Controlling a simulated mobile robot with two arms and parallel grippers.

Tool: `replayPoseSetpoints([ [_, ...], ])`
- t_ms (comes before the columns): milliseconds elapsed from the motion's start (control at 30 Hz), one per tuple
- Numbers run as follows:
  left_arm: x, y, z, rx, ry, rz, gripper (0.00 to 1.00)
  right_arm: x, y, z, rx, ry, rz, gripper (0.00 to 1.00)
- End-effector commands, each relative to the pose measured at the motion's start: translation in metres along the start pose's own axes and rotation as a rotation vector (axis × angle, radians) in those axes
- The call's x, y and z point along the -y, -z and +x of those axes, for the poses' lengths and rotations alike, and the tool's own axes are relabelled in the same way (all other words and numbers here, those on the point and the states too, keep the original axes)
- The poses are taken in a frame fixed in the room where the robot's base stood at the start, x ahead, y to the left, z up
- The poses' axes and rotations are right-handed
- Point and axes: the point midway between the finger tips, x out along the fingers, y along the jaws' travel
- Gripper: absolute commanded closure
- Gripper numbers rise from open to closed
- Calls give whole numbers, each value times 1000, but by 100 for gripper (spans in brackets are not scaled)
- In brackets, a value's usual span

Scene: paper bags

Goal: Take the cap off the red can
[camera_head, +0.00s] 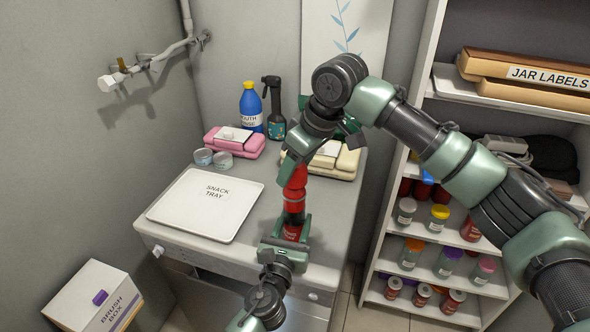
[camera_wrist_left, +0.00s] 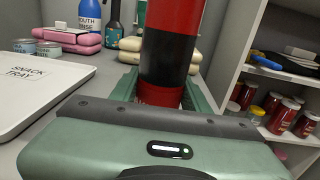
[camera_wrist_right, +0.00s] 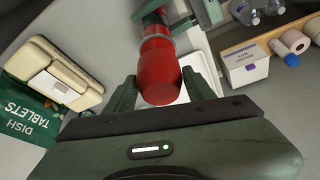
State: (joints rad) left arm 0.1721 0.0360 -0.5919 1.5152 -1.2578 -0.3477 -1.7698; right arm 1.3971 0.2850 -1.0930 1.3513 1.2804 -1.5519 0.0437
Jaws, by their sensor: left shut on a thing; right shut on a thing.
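The red can (camera_head: 293,207) stands roughly upright near the table's front edge, with a dark band round its middle. It also shows in the left wrist view (camera_wrist_left: 165,55). My left gripper (camera_head: 291,229) is shut on the can's lower part. My right gripper (camera_head: 297,170) comes from above and is shut on the red cap (camera_head: 297,178) at the top. The cap fills the space between the right fingers in the right wrist view (camera_wrist_right: 160,72). The cap and can look in line; I cannot tell whether a gap lies between them.
A white snack tray (camera_head: 180,215) lies left of the can on the grey table (camera_head: 252,225). A shelf with jars (camera_head: 390,255) stands at right.

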Motion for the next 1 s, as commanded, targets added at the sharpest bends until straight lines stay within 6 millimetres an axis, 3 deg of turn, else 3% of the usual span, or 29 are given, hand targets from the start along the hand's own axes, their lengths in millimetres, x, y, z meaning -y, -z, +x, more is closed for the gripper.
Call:
replayPoseSetpoints([
  [233,0,0,0,-1,-1,1,100,0,12,-28,-2,0,-1,95],
  [467,0,0,0,-1,-1,1,100,0,13,-30,-1,1,0,95],
  [500,0,0,0,-1,-1,0,43,0,13,-30,-1,0,0,95],
  [567,0,0,0,-1,-1,0,28,0,13,-30,-1,0,0,95],
  [867,0,0,0,0,0,0,28,0,13,-30,-1,0,0,95],
  [1000,0,1,-10,-1,0,0,28,0,13,-31,-1,0,0,95],
])
